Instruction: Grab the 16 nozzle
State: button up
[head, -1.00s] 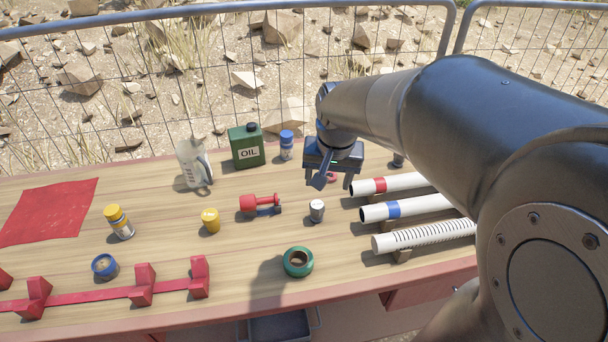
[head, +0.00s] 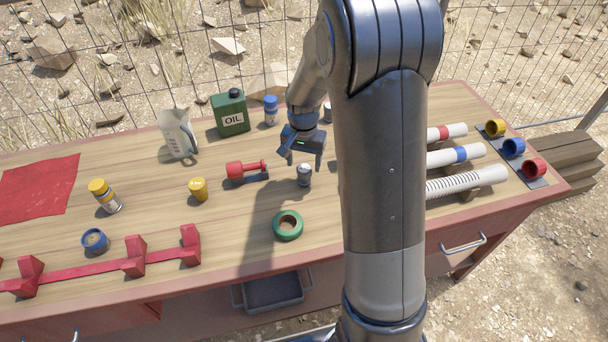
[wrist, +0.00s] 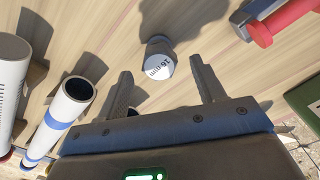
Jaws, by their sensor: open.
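The 16 nozzle is a small grey cylinder (head: 304,175) standing on the workbench, just in front of my gripper in the head view. In the wrist view its pale end face (wrist: 159,66) reads "16 mm", and it lies ahead of the two fingers, roughly between their lines. My gripper (wrist: 163,90) is open, with nothing between its fingers. In the head view my gripper (head: 303,160) hangs above the bench, right of the red tool. The nozzle is apart from the fingers.
A red dumbbell-shaped tool (head: 246,170) is left of the nozzle, and a green tape ring (head: 288,225) is in front. The green oil can (head: 229,117) stands behind. White pipes (head: 456,155) lie to the right, partly behind my arm.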

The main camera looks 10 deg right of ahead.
aim_at(304, 175)
notch_tip(304, 175, down, 6)
jog(key=shift+d+f, duration=0.1)
jog(key=shift+f, duration=0.15)
jog(key=shift+c, duration=0.2)
jog(key=c, duration=1.1)
